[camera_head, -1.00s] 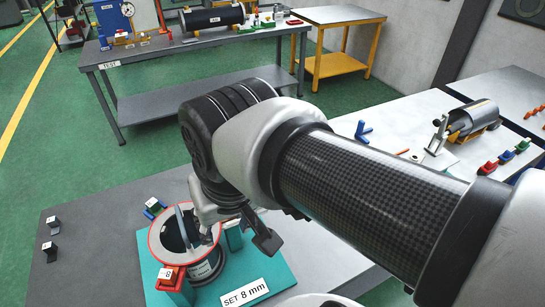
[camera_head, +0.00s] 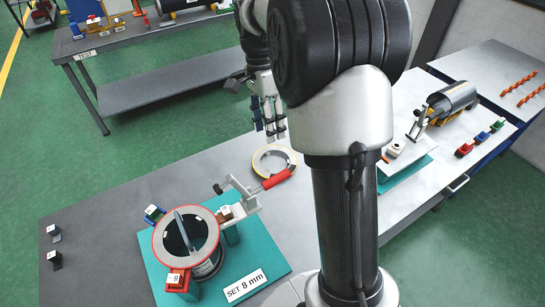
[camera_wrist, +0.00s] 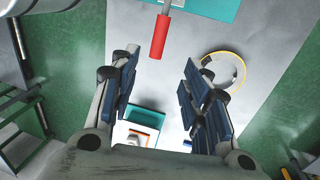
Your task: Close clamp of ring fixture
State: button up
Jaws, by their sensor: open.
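The ring fixture (camera_head: 151,244) stands on a teal plate (camera_head: 282,262) labelled "SET 8 mm" at the lower left of the head view. It has a red-edged ring with a dark opening and an upright grey plate across it. Its clamp (camera_head: 240,197) is at the right side, with the red handle (camera_head: 277,179) pointing away from the ring. The handle also shows at the top of the wrist view (camera_wrist: 159,36). My gripper (camera_head: 270,131) is open and empty, behind and above the handle, fingers pointing down. In the wrist view the handle lies beyond the fingertips (camera_wrist: 158,72), apart from them.
A loose yellow-edged ring (camera_head: 261,159) lies on the table behind the handle. A cylinder on a stand (camera_head: 452,97) and small coloured blocks (camera_head: 481,138) stand at the right. Two small dark tagged blocks (camera_head: 55,258) sit at the left edge. The table's left part is mostly clear.

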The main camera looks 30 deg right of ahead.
aim_at(274, 176)
jog(key=s+f+b, duration=0.1)
jog(key=f, duration=0.4)
jog(key=s+f+b, duration=0.1)
jog(key=f, duration=0.5)
jog(key=s+f+b, duration=0.1)
jog(key=f, duration=0.5)
jog(key=shift+s, duration=0.25)
jog(key=shift+c, duration=0.5)
jog(key=shift+a, duration=0.1)
grip_shut()
